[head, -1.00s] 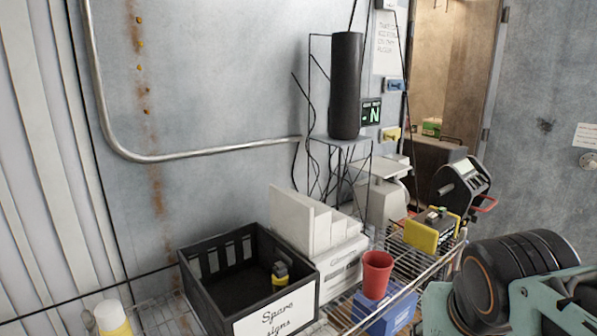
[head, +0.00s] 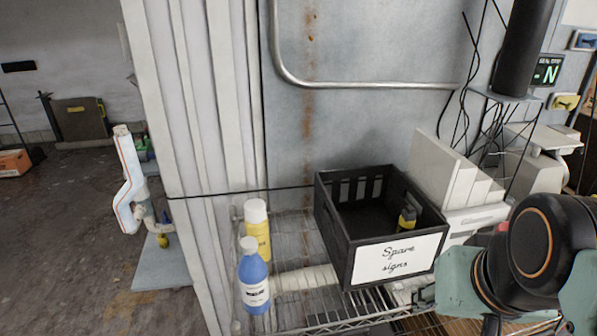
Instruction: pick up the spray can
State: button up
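A yellow can with a white cap (head: 257,228), which looks like the spray can, stands upright on the left end of the wire shelf. A blue bottle with a white cap (head: 253,276) stands just in front of it and hides its lower part. Black and teal links of my arm fill the lower right of the head view, to the right of both. I cannot make out my gripper's fingers in this view.
A black crate labelled "Spare signs" (head: 350,242) stands on the wire shelf (head: 325,315) right of the can, with a small black and yellow item (head: 407,220) inside. A ribbed wall (head: 185,150) rises behind the shelf's left end. Open floor (head: 60,230) lies left.

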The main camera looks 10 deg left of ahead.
aim_at(256, 224)
jog(key=u, duration=1.15)
